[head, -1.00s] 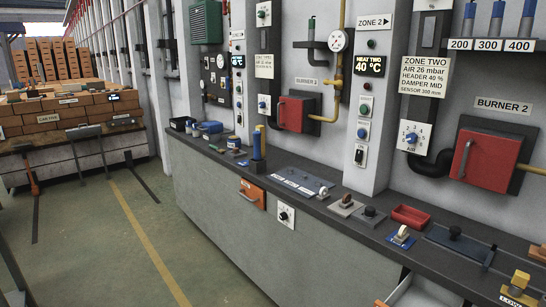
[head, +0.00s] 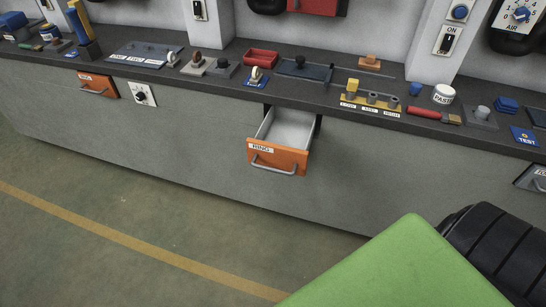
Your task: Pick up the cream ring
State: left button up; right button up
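A small cream piece (head: 257,74) stands on a blue plate (head: 254,83) on the dark counter, behind the open drawer. It may be the cream ring, but it is too small to make out a hole. The orange-fronted drawer (head: 279,157) has a label that seems to read "RING". It is pulled out below the counter, and its pale inside (head: 288,130) looks empty where I can see it. Neither of my grippers shows in the head view.
The dark counter (head: 225,82) holds a red tray (head: 261,57), a yellow-block stand (head: 371,101), a paste jar (head: 443,94) and a red-handled brush (head: 432,115). Another orange drawer (head: 98,84) is shut at left. The floor (head: 130,210) in front is clear.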

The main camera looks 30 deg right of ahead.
aim_at(256, 77)
jog(key=i+z, duration=0.15)
jog(key=z, duration=0.3)
jog(key=i+j+z, duration=0.1)
jog(key=z, duration=0.3)
jog(key=i+j+z, duration=0.1)
jog(key=j+z, duration=0.15)
jog(key=z, duration=0.2)
jog(key=i+j+z, duration=0.1)
jog(key=z, duration=0.35)
jog(key=j, duration=0.1)
